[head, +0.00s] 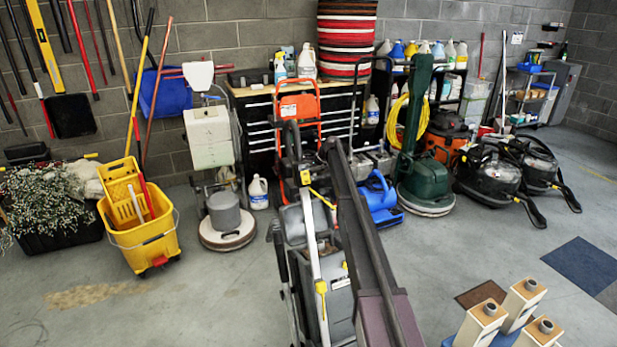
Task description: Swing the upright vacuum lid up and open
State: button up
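An upright cleaning machine that looks like the upright vacuum (340,308) stands in the middle foreground of the head view. It has a grey body, a pale pole with yellow clips, and a long dark bar leaning across its right side. A purple-brown panel shows at the lower right of this bar, cut off by the bottom edge. I cannot clearly make out the lid or tell its position. My gripper is not in view.
A yellow mop bucket (150,240) stands at left, with a floor polisher (227,236) beside it. A blue blower (379,203), a green floor machine (427,180) and black vacuums (490,178) stand behind right. Beige posts (523,300) rise at bottom right. Left foreground floor is clear.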

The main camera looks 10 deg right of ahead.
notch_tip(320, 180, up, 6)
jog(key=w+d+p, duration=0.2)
jog(key=p, duration=0.4)
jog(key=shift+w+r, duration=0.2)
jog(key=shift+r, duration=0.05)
dwell(0.4)
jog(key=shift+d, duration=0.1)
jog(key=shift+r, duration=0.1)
dwell(0.3)
